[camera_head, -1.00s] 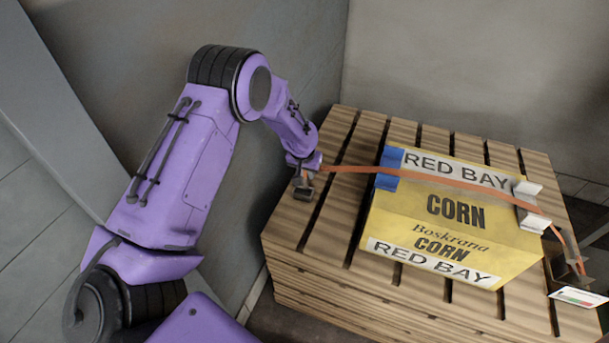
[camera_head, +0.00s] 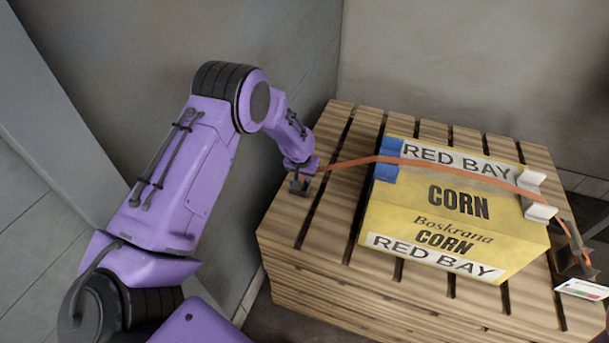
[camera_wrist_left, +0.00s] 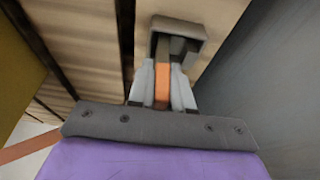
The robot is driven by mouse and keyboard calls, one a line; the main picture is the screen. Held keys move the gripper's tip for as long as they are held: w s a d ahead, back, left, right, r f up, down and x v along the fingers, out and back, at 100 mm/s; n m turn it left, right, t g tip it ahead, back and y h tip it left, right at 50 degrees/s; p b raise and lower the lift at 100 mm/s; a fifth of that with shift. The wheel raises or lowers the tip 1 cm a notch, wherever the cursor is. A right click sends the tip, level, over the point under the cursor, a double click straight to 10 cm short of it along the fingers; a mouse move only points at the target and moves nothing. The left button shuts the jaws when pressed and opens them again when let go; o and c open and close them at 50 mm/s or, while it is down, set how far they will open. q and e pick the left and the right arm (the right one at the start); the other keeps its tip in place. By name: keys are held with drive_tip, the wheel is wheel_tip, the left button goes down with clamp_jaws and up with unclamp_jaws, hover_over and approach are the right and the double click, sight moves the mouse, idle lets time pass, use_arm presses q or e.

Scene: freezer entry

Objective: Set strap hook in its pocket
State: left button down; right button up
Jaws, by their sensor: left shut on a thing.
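An orange strap (camera_head: 340,164) runs from my left gripper (camera_head: 300,175) across the top of a yellow corn box (camera_head: 458,205) to a dark bracket (camera_head: 574,262) at the right. The dark grey pocket (camera_head: 299,187) sits on the pallet's left edge, right under my left gripper. In the left wrist view, the gripper (camera_wrist_left: 163,88) is shut on the strap's hook end (camera_wrist_left: 163,82), between light grey fingers. The hook's far end reaches into the mouth of the pocket (camera_wrist_left: 180,30). How deep it sits cannot be told. My right gripper is not in view.
The box stands on a slatted wooden pallet (camera_head: 322,232). A small card (camera_head: 583,289) is by the right bracket. A grey wall (camera_head: 275,45) stands close behind my left arm.

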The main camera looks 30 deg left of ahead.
use_arm(q)
drive_tip(key=shift+f, duration=0.3)
drive_tip(key=c, duration=1)
unclamp_jaws()
drive_tip(key=shift+o, duration=0.2)
drive_tip(key=shift+r, duration=0.15)
drive_tip(key=v, duration=1)
drive_tip(key=shift+r+b, duration=0.15)
drive_tip(key=shift+b, duration=0.2)
drive_tip(key=shift+s, duration=0.15)
